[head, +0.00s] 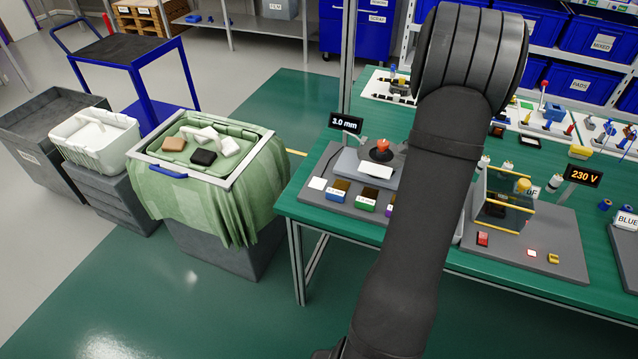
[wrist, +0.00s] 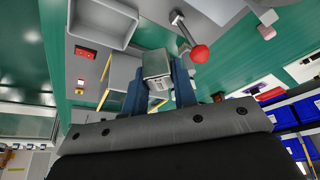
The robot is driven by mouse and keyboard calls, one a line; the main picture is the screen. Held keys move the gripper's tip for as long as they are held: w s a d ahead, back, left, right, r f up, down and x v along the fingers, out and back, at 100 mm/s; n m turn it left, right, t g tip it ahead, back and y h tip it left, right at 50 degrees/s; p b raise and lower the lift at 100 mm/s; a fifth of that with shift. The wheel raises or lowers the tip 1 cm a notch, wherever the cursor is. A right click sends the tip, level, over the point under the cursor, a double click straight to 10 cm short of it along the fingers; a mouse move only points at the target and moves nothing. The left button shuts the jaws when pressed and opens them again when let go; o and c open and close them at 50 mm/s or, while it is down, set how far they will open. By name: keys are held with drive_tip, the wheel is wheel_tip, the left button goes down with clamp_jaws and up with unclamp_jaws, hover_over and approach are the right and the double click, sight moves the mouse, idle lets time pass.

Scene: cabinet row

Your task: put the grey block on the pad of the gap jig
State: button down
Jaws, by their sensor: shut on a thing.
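The grey block (wrist: 157,66) is held between the two blue fingers of my gripper (wrist: 159,88) in the wrist view. It has small dark print on its near face. My arm covers the gripper and block in the head view. A station with a "3.0 mm" display (head: 346,123) stands at the left end of the green bench, left of my arm. It has a grey raised part and an orange-red knob (head: 382,145) on a black mount. A white plate (head: 376,170) lies in front of the knob. I cannot tell which surface is the jig's pad.
In the wrist view, a red-ball lever (wrist: 199,53) stands close right of the block, and a grey open tray (wrist: 103,21) lies beyond. A "230 V" station (head: 526,220) with a yellow-edged guard stands right of my arm. A cloth-draped bin (head: 205,210) stands left of the bench.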

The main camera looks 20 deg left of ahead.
drive_tip(key=s+a+r+n+t+y, duration=0.1)
drive_tip(key=s+a+r+n, duration=0.1)
drive_tip(key=s+a+n, duration=0.15)
drive_tip(key=n+y, duration=0.2)
drive_tip(key=n, duration=0.3)
hover_over(320, 180)
drive_tip(key=s, duration=0.2)
drive_tip(key=f, duration=1)
drive_tip(key=shift+w+d+f, duration=0.15)
drive_tip(key=shift+w+f, duration=0.05)
drive_tip(key=shift+f, duration=0.2)
drive_tip(key=shift+a+f, duration=0.2)
drive_tip(key=shift+f, duration=0.1)
drive_tip(key=shift+f+t, duration=0.3)
drive_tip(key=shift+f, duration=1.55)
drive_tip(key=c, duration=1.2)
unclamp_jaws()
drive_tip(key=shift+f, duration=0.15)
drive_tip(key=shift+o, duration=0.2)
